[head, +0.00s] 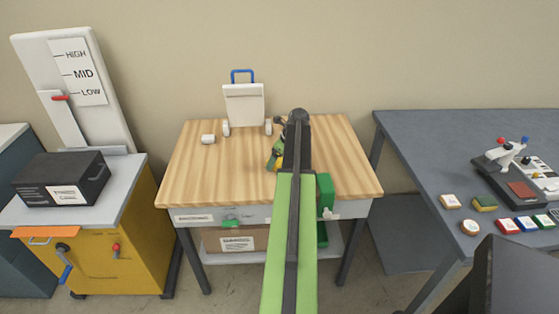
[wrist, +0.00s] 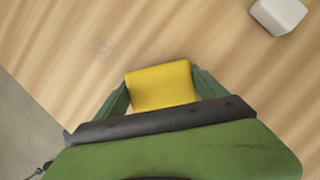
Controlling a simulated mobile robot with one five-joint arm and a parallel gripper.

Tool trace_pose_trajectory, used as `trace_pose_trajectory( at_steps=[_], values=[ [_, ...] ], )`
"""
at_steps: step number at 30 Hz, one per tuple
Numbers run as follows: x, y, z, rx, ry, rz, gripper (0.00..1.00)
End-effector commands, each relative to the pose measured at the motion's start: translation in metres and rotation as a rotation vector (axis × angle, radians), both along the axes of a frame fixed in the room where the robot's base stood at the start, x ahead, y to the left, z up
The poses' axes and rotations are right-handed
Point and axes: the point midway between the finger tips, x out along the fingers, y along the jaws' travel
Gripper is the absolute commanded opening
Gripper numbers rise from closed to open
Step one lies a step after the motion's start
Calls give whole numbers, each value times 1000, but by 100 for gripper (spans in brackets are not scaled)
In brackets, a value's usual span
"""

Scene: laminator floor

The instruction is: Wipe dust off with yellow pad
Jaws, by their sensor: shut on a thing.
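The yellow pad (wrist: 161,84) is between the green fingers of my gripper (wrist: 160,90) in the wrist view, above or on the wooden tabletop; I cannot tell whether it touches the wood. My gripper (head: 276,160) is shut on the pad. In the head view only a bit of yellow shows there, and my arm hides most of it. A faint pale smudge, perhaps dust, shows on the wooden table (wrist: 60,60) up and left of the pad. In the head view no dust can be made out on the tabletop (head: 200,175).
A yellow cabinet (head: 105,250) stands left. A grey table (head: 420,150) with stamps and a device stands right.

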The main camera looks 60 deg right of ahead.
Motion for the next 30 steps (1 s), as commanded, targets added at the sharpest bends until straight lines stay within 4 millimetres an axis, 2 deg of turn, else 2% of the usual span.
trace_pose_trajectory(
  at_steps=[4,9,14,23,30],
  values=[
    [12,9,1,0,0,1,49],
    [16,11,1,0,-1,0,49],
    [11,17,1,0,-1,0,49],
    [-6,42,-2,1,0,0,49],
    [-9,45,-2,2,3,2,49]
  ],
)
